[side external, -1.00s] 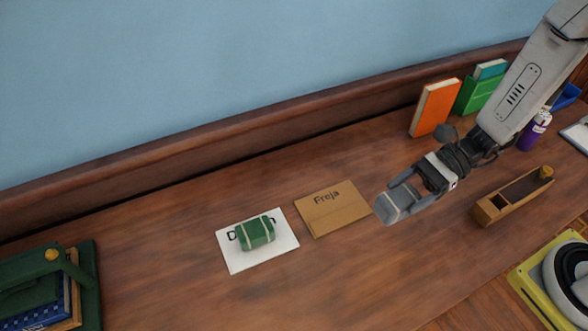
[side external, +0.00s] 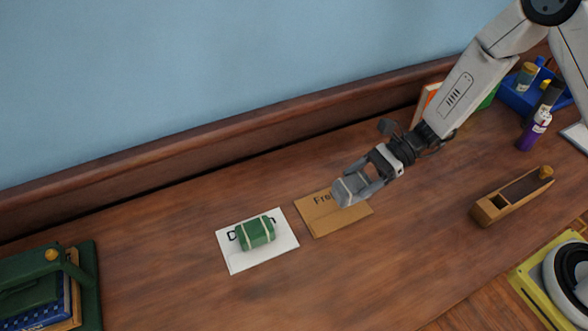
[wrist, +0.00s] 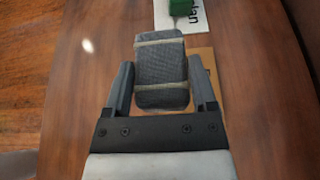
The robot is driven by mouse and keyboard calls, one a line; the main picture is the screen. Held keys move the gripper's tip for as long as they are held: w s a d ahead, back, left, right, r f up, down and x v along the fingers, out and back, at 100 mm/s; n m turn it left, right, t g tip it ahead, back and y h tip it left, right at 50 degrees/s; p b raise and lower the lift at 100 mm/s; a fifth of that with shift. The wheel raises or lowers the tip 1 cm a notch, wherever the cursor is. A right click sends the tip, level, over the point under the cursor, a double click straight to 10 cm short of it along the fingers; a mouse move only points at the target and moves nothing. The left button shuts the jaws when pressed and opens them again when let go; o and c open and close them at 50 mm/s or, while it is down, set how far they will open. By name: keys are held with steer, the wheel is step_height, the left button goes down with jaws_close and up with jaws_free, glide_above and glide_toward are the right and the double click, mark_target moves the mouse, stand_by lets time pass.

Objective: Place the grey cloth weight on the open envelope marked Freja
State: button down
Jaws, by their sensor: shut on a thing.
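My gripper (side external: 366,185) is shut on the grey cloth weight (side external: 350,190), which has pale bands. In the side view the weight overlaps the right part of the brown envelope marked Freja (side external: 318,220) and hides the end of its name. In the wrist view the weight (wrist: 160,72) sits between the two fingers of my gripper (wrist: 160,92), with part of the brown envelope (wrist: 208,62) showing to its right and beneath. The weight looks held above the envelope; the exact height is hard to tell.
A green weight (side external: 255,233) lies on a white envelope (side external: 249,263) just left of the brown one.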

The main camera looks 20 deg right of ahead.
mark_target(346, 181)
steer(key=shift+w+a+f, duration=0.3)
steer(key=shift+w+f, duration=0.55)
steer(key=shift+f, duration=0.15)
steer(key=shift+w+a+f, duration=0.25)
steer(key=shift+w+f, duration=0.6)
steer(key=shift+f, duration=0.15)
steer(key=shift+f, duration=0.1)
steer(key=shift+w+f, duration=0.1)
steer(key=shift+f, duration=0.05)
steer(key=shift+w+a+f, duration=0.1)
steer(key=shift+w+f, duration=0.05)
steer(key=shift+f, duration=1.45)
steer(key=shift+f, duration=0.35)
jaws_free()
steer(key=shift+f, duration=0.1)
